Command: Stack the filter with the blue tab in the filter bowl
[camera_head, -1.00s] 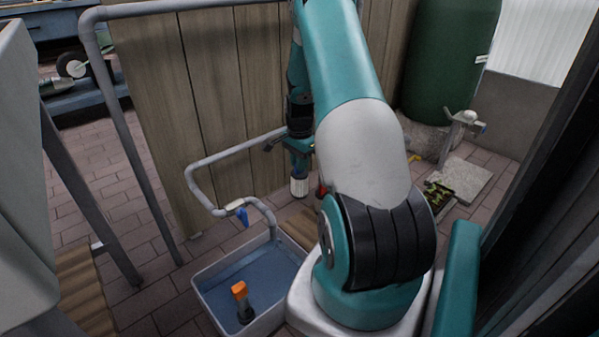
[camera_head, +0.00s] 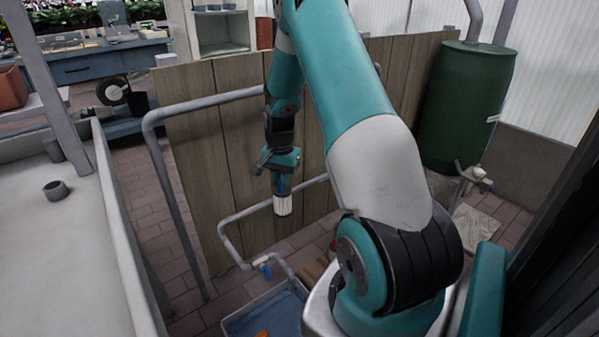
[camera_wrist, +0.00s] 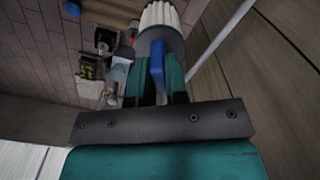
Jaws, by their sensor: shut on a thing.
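My gripper (camera_head: 283,182) is shut on the filter with the blue tab. The filter (camera_head: 283,205) has a white pleated body and hangs below the gripper, in front of the wooden fence. In the wrist view the blue tab (camera_wrist: 157,58) sits between my two teal fingers (camera_wrist: 158,88), with the grey cap and white pleats (camera_wrist: 161,14) beyond. A small grey open round cup (camera_head: 56,190) stands on the pale surface at the left; I cannot tell if it is the filter bowl.
A grey basin with a blue inside (camera_head: 270,312) is at the bottom, with an orange-topped thing (camera_head: 262,333) at the picture's edge. A grey pipe (camera_head: 240,217) runs along the fence (camera_head: 225,130). A green barrel (camera_head: 460,110) stands at the right.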

